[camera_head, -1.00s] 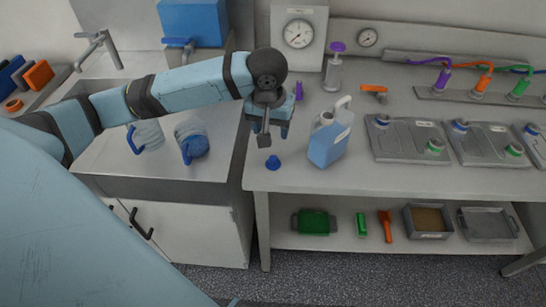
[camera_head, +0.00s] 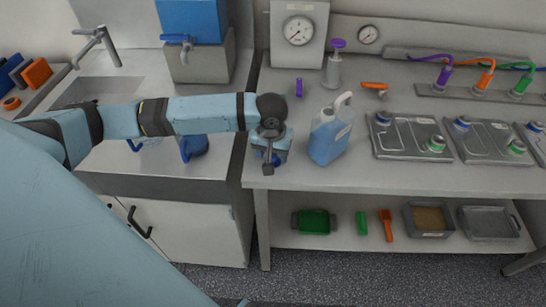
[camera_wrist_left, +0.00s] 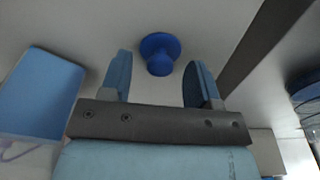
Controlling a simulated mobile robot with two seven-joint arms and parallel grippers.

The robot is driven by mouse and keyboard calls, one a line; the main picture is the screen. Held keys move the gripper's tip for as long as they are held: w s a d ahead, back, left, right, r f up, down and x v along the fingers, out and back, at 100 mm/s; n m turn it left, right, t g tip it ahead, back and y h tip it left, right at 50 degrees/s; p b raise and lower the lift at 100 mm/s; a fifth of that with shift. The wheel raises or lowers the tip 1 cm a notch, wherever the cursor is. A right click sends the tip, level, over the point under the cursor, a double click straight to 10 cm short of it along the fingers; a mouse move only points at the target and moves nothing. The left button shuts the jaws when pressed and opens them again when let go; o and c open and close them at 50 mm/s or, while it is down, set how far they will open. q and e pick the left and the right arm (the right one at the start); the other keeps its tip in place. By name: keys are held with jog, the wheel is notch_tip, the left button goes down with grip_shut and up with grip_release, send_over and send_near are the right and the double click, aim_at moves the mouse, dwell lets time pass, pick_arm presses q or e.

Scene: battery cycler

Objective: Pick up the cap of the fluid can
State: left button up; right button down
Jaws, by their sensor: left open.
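The small blue cap (camera_wrist_left: 160,52) lies on the bench top near its left end. In the left wrist view it sits just beyond and between the two fingertips of my left gripper (camera_wrist_left: 158,72), with gaps on both sides. In the head view, my left gripper (camera_head: 269,165) points down over the cap and mostly hides it. The gripper is open and empty. The fluid can (camera_head: 328,142), with blue fluid and a pale handle, stands upright without a cap, just right of the gripper. It also shows at the left of the left wrist view (camera_wrist_left: 38,95). My right gripper is not in view.
A purple-topped pump bottle (camera_head: 335,65) and a gauge box (camera_head: 299,35) stand behind. Metal plates (camera_head: 408,137) lie to the right. A sink counter (camera_head: 110,160) is at the left, past a gap. The bench front (camera_head: 380,185) is clear.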

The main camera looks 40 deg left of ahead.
pick_arm(q)
jog(key=shift+f, duration=0.25)
jog(key=c, duration=1)
jog(key=shift+r, duration=0.1)
